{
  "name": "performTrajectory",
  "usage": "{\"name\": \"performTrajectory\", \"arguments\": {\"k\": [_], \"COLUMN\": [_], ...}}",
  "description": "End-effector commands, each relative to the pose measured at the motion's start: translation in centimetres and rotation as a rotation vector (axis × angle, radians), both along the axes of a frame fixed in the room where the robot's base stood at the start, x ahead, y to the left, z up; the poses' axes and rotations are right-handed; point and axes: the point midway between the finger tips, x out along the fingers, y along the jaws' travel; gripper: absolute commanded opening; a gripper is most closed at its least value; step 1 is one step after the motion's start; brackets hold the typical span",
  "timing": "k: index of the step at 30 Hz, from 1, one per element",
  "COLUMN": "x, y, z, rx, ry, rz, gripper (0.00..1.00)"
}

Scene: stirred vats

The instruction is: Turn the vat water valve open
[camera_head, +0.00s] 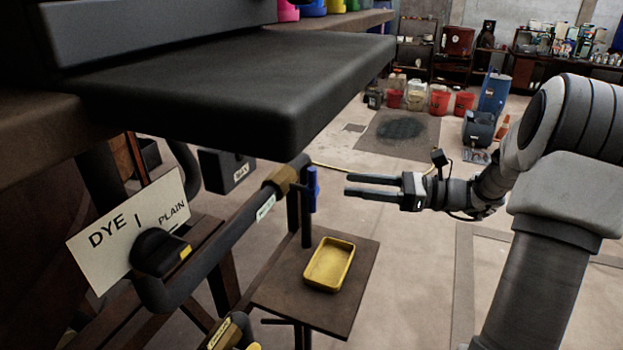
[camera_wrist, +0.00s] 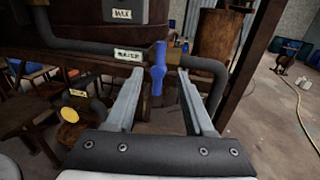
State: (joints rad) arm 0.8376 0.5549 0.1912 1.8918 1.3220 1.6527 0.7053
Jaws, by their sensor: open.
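The water valve has a blue handle (camera_head: 312,189) on a brass body (camera_head: 281,180), set in a dark pipe with a small white label (camera_head: 265,207). The handle stands upright, across the pipe. In the wrist view the blue handle (camera_wrist: 158,68) is ahead, between the lines of the two fingers, and the label beside it seems to read WATER (camera_wrist: 128,54). My gripper (camera_head: 346,185) is open and empty, just right of the handle in the head view. It looks apart from the handle. In the wrist view the fingers (camera_wrist: 157,72) point at it.
A DYE/PLAIN plate (camera_head: 130,232) with a black knob (camera_head: 158,252) is at lower left. A yellow tray (camera_head: 330,264) sits on a small table (camera_head: 285,290) below the valve. A dark slab (camera_head: 230,90) overhangs the pipe. The floor right of the table is clear.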

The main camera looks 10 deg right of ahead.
Motion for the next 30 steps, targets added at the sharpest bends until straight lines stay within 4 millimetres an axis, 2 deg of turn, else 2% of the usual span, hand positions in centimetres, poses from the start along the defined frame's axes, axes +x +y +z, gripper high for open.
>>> {"name": "performTrajectory", "arguments": {"k": [3,9,15,26,27,30], "x": [1.1,2.7,3.7,4.0,4.0,4.0], "y": [2.6,6.2,8.3,8.8,8.8,8.8], "z": [0.1,0.0,0.0,0.0,0.0,0.0], "rx": [0.001,0.000,0.000,-0.001,-0.001,-0.001], "ry": [0.000,0.000,0.000,0.000,0.000,0.000], "rz": [0.005,0.004,0.002,0.000,0.000,0.000], "gripper": [0.53,0.53,0.53,0.53,0.51,0.33]}}
